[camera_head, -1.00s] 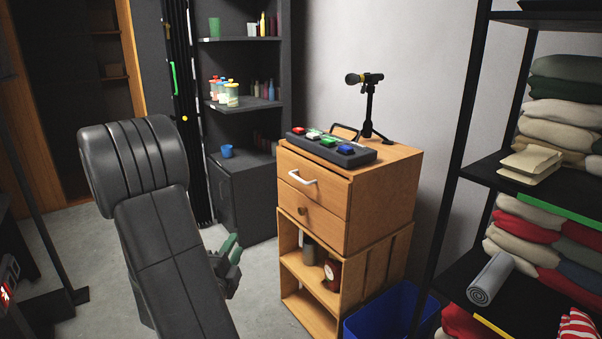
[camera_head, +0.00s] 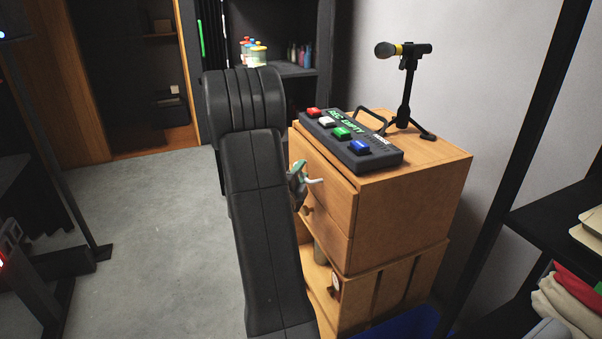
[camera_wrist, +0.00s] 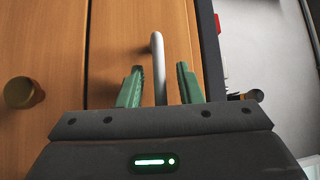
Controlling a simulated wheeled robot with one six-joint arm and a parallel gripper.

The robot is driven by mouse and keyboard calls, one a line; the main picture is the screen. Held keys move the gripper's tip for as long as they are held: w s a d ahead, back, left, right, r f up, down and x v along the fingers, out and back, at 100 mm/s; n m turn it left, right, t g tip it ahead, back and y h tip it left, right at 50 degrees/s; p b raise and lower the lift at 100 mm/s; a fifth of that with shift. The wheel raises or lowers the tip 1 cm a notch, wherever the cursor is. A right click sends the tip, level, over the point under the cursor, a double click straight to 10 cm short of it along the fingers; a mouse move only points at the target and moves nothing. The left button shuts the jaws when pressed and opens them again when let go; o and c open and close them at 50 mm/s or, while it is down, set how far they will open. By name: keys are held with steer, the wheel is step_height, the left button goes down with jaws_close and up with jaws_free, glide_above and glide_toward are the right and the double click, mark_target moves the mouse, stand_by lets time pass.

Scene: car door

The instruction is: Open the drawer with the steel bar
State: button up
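The upper drawer (camera_head: 325,180) of the wooden cabinet has a pale steel bar handle (camera_head: 315,181) on its front. The drawer looks shut or nearly so. My gripper (camera_head: 302,176) is at the handle, partly hidden behind my arm. In the wrist view, the bar (camera_wrist: 157,50) rises between the two green fingertips of my gripper (camera_wrist: 159,67). The fingers are apart, with a gap on both sides of the bar.
A button box (camera_head: 350,142) and a microphone on a stand (camera_head: 404,90) stand on the cabinet top (camera_head: 430,150). A black shelf rack (camera_head: 560,220) stands close on the right. A dark shelf unit is behind.

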steer(key=shift+w, duration=0.1)
jaws_close()
steer(key=s+a+b, duration=0.3)
steer(key=s+a, duration=0.1)
steer(key=a, duration=0.6)
steer(key=s+a+b, duration=0.3)
steer(key=s+a, duration=0.1)
steer(key=a, duration=0.7)
steer(key=shift+s, duration=0.35)
jaws_free()
